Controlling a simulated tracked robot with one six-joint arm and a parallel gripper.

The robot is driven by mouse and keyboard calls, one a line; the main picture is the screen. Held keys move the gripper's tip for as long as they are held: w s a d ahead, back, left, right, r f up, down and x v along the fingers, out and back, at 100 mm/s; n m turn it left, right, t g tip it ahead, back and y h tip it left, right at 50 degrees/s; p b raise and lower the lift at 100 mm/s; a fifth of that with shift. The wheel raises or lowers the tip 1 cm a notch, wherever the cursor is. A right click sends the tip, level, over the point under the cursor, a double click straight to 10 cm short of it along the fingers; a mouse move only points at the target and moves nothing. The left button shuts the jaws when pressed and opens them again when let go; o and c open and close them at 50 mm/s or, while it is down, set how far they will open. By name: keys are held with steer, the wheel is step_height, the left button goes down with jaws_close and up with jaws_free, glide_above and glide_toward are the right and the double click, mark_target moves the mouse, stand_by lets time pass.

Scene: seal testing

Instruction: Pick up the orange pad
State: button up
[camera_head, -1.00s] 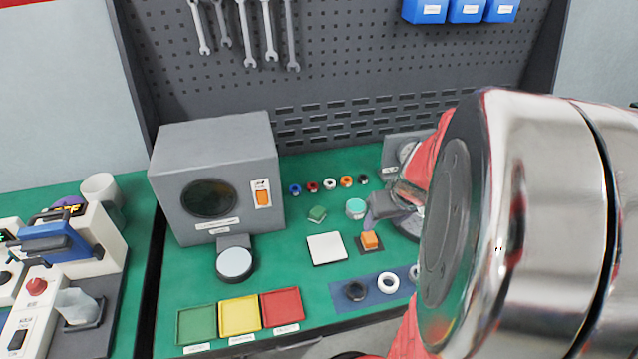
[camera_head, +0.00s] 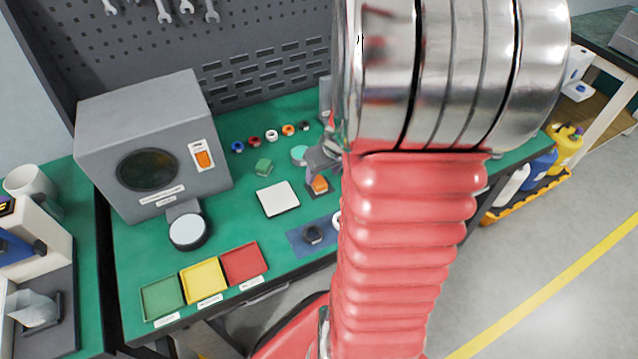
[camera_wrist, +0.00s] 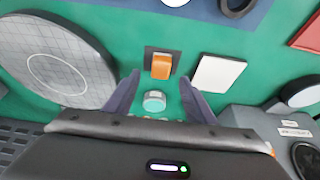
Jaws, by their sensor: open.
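The orange pad (camera_head: 320,184) is a small block on a dark square base on the green bench mat. In the wrist view, the orange pad (camera_wrist: 161,66) lies just beyond the fingertips, roughly midway between them. My gripper (camera_wrist: 159,79) is open, with a finger on each side and nothing held. In the head view, my gripper (camera_head: 319,160) is partly hidden by my arm and appears just above the pad. How high the tips are over the pad I cannot tell.
A teal-topped cylinder (camera_wrist: 154,101) shows between my fingers. A large round grey disc (camera_wrist: 58,66) is nearby. Colored trays (camera_head: 205,280) lie at the front; a grey box (camera_head: 150,145) stands left.

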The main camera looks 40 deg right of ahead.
mark_target(319, 181)
steer(key=shift+f, duration=0.1)
steer(key=shift+x, duration=2.55)
steer(key=shift+c, duration=0.5)
steer(key=c, duration=1)
